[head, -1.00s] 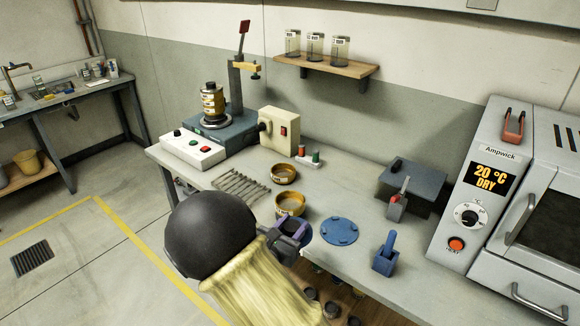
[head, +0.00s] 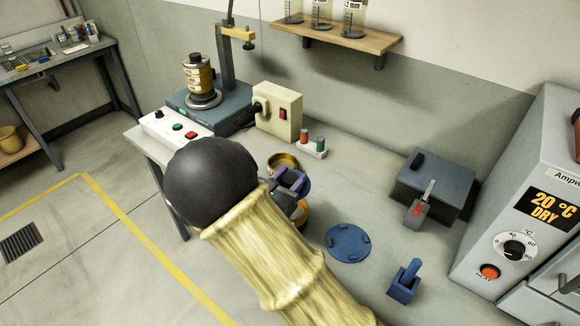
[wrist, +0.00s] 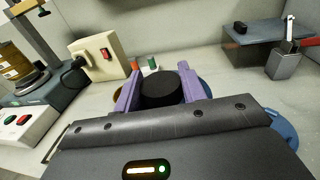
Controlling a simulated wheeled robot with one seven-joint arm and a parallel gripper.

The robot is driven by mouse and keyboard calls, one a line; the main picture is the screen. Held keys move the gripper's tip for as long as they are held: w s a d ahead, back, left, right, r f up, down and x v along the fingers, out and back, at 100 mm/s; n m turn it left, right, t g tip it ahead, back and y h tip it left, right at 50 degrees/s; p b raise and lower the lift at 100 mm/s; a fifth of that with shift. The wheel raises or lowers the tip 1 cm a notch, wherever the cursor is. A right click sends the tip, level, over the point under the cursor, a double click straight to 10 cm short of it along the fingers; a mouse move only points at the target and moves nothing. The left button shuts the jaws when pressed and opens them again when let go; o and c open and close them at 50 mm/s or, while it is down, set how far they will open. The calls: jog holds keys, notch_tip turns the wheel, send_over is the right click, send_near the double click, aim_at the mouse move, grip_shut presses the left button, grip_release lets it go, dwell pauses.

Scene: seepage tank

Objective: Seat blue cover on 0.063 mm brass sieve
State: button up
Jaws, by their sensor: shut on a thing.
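My gripper (head: 292,181), with purple fingers, is above the bench by the brass sieves. In the wrist view the fingers (wrist: 160,85) are shut on a dark round piece (wrist: 160,90). I cannot tell whether it is the knob of a cover; what lies below it is hidden. One brass sieve (head: 283,160) shows just behind the fingers, partly covered by them. A second brass sieve (head: 302,216) is mostly hidden by my arm. Their size labels cannot be read. A flat blue disc (head: 347,243) with raised tabs lies on the bench to the right.
A blue block with a handle (head: 404,283) stands at the front right. A dark box (head: 432,185) with a grey tool is behind it, left of the oven (head: 530,215). A shaker with a sieve stack (head: 200,80) and a cream switch box (head: 277,112) stand at the left back.

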jog(key=shift+s+r, duration=0.1)
dwell(0.3)
jog(key=shift+f+b, duration=2.1)
jog(key=shift+f, duration=0.85)
jog(key=shift+f+b, duration=0.65)
jog(key=shift+f, duration=0.35)
jog(key=o, duration=1.2)
jog(key=b+v, duration=0.1)
jog(key=v, duration=1.6)
jog(key=shift+s+a+f, duration=0.1)
jog(key=shift+s+a, duration=0.05)
jog(key=shift+a, duration=0.05)
